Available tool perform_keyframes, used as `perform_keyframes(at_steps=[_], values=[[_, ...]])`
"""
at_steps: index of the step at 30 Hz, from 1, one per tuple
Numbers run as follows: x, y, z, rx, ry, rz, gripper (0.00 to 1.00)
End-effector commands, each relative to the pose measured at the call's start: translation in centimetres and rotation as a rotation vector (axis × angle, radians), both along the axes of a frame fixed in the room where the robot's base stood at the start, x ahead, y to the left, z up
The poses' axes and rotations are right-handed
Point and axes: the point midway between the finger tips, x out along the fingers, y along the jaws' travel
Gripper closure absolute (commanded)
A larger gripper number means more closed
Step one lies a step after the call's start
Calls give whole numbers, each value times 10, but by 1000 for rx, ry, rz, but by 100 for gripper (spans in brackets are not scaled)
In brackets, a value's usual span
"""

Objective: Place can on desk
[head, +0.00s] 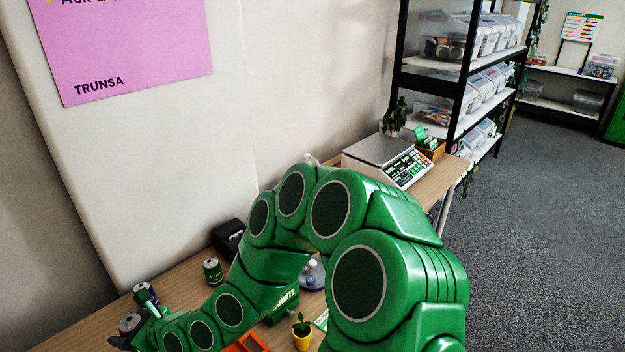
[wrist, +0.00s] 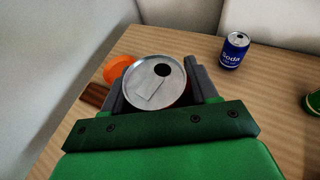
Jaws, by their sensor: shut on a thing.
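My gripper (wrist: 155,92) is shut on a can (wrist: 150,92), with one finger on each side of it. The can's silver top with its opening faces the wrist camera, and a little red shows on its side. Its base is hidden, so I cannot tell whether it touches the desk. In the head view the held can (head: 130,321) shows at my gripper (head: 142,318), low on the left over the wooden desk (head: 182,287). A blue soda can (wrist: 234,51) stands upright on the desk, apart from my gripper.
A green can (head: 212,271) and a black box (head: 228,238) stand near the wall. An orange round thing (wrist: 117,68) and a brown thing (wrist: 95,96) lie left of the held can. A yellow pot (head: 301,334) and a scale (head: 385,158) are farther right. Bare wood surrounds the blue can.

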Motion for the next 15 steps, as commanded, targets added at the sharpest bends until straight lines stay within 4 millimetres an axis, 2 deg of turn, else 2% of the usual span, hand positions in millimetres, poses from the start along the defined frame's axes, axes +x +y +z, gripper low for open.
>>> perform_keyframes(at_steps=[3, 8, 15], values=[[45, -13, 13, 3, -7, -41, 70], [104, -41, 27, 3, -5, -87, 70], [184, -99, 40, 2, -5, -152, 70]])
